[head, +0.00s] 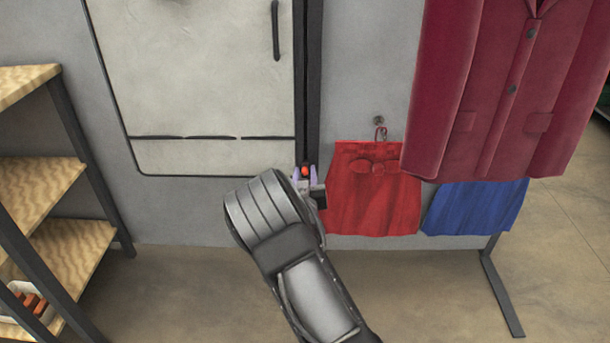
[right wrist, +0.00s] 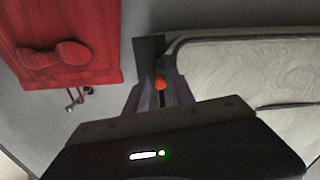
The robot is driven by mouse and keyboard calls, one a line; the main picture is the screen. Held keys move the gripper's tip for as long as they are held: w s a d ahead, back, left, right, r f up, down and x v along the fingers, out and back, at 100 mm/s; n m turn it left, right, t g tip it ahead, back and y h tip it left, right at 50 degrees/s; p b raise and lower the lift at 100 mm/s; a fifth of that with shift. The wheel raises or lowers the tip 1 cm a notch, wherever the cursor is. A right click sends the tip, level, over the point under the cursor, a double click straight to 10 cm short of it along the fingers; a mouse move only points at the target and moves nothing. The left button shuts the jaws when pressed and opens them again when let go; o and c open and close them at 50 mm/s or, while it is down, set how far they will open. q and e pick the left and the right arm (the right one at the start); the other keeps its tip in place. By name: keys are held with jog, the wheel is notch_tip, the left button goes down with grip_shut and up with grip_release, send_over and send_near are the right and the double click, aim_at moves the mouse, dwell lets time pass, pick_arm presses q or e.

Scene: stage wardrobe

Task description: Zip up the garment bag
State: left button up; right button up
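The garment bag (head: 200,85) is a pale, flat bag with dark piping, hanging at the upper left against the grey wall. A dark vertical strip (head: 312,80) runs along its right edge. An orange-red zip pull (head: 305,171) is at the low end of this strip, near the bag's bottom right corner. My right gripper (head: 305,175) has its fingers on both sides of the pull, seemingly closed against it. In the right wrist view the orange pull (right wrist: 160,84) sits between the fingertips, with the pale bag (right wrist: 245,75) to the right. My left gripper is out of view.
A wooden shelf unit (head: 50,190) stands at the left. A red skirt (head: 375,195) hangs just right of my right gripper. A maroon jacket (head: 490,95) and a blue skirt (head: 475,207) hang farther right, above a dark rack leg (head: 503,290). The floor below is open.

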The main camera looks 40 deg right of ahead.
grip_shut()
dwell(1.1)
